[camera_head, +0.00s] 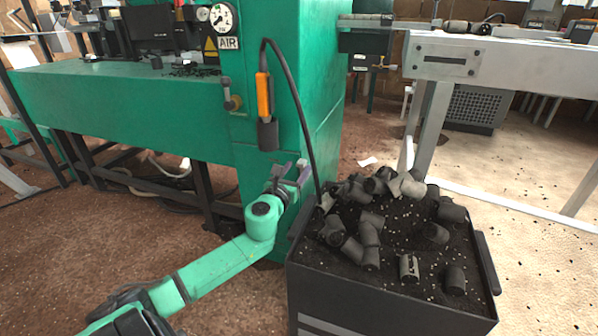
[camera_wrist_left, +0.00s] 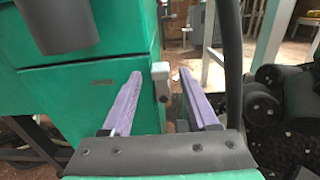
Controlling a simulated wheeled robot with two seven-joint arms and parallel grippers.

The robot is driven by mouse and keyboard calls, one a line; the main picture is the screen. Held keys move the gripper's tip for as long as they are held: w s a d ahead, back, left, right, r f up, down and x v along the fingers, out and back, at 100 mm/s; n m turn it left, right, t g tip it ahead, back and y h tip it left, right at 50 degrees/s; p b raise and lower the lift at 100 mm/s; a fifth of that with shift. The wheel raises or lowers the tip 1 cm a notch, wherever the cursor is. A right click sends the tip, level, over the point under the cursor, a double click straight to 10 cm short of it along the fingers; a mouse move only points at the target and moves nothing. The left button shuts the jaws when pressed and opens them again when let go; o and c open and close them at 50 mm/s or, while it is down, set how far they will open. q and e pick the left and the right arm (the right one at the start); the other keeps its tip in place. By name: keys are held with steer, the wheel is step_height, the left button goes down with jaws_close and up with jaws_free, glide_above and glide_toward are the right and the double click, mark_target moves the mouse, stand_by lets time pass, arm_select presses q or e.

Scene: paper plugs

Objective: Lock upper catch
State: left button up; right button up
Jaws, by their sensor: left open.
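My left gripper (camera_head: 295,170) is open beside the lower front corner of the green machine (camera_head: 322,90). In the left wrist view, its two purple fingers (camera_wrist_left: 159,76) are spread apart. A small upright grey catch (camera_wrist_left: 161,80) shows between them, at the right edge of the green panel (camera_wrist_left: 80,95). The gap looks empty of anything gripped, and I cannot tell whether either finger touches the catch. In the head view the gripper hides this catch. Whether it is locked is not clear. My right gripper is not in view.
A black bin (camera_head: 390,300) heaped with dark plugs stands right of the gripper. A black cable (camera_head: 303,120) hangs close by from an orange control box (camera_head: 263,95), with a dark cylinder (camera_head: 268,135) below the box. A grey table (camera_head: 480,60) stands behind.

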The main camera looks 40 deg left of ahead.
arm_select(q)
steer(key=shift+x, duration=0.95)
jaws_close()
